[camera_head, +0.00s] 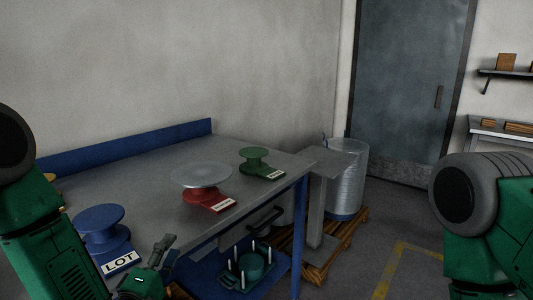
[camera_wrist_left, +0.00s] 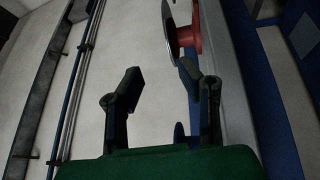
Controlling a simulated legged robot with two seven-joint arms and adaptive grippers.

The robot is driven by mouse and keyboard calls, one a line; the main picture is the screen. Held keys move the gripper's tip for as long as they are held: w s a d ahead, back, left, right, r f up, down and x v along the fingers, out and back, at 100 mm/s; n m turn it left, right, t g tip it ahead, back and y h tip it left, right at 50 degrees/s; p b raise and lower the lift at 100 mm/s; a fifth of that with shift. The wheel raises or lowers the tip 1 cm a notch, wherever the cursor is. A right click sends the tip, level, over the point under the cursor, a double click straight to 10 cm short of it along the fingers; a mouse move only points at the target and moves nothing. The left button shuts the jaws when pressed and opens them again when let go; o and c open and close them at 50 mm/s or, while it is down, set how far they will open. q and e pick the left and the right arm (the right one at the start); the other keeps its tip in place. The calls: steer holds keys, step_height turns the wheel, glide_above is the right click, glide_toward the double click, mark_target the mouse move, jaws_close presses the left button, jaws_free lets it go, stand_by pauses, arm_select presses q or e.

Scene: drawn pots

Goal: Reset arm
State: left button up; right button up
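My left gripper (camera_head: 163,252) is at the table's front edge, just right of the blue spool's LOT label in the head view. In the left wrist view its two fingers (camera_wrist_left: 160,78) stand apart with nothing between them. My right arm (camera_head: 487,225) shows at the right edge of the head view, but its gripper is out of frame. A blue spool (camera_head: 100,217) stands on the grey table nearest the left arm. A red spool with a pale grey top disc (camera_head: 202,176) stands farther along, and also shows in the left wrist view (camera_wrist_left: 188,36).
A green spool (camera_head: 254,155) stands at the table's far end. A blue lower shelf (camera_head: 272,284) holds a pegged base. A wire-like cylinder (camera_head: 346,176) stands on a wooden pallet (camera_head: 350,226) beside the table. The floor between the table and my right arm is open.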

arm_select(q)
steer(key=s+a+f+m+g, duration=0.1)
steer(key=s+f+m+g, duration=0.5)
steer(key=f, duration=0.4)
steer(key=s+f+m+g, duration=0.35)
steer(key=s+f, duration=0.35)
steer(key=f, duration=0.3)
steer(key=s+a+f+m+g+y, duration=0.1)
steer(key=s+a+f+m+g, duration=0.1)
steer(key=s, duration=0.4)
steer(key=s+a+f+m+g+y, duration=0.1)
steer(key=s+a+f+m+g, duration=0.1)
steer(key=s+g, duration=0.2)
steer(key=s+a+f+m+g+y, duration=0.1)
steer(key=s+a+f+m+g, duration=0.1)
steer(key=s, duration=0.8)
steer(key=shift+a+g, duration=0.15)
steer(key=shift+g, duration=0.5)
steer(key=shift+f, duration=0.1)
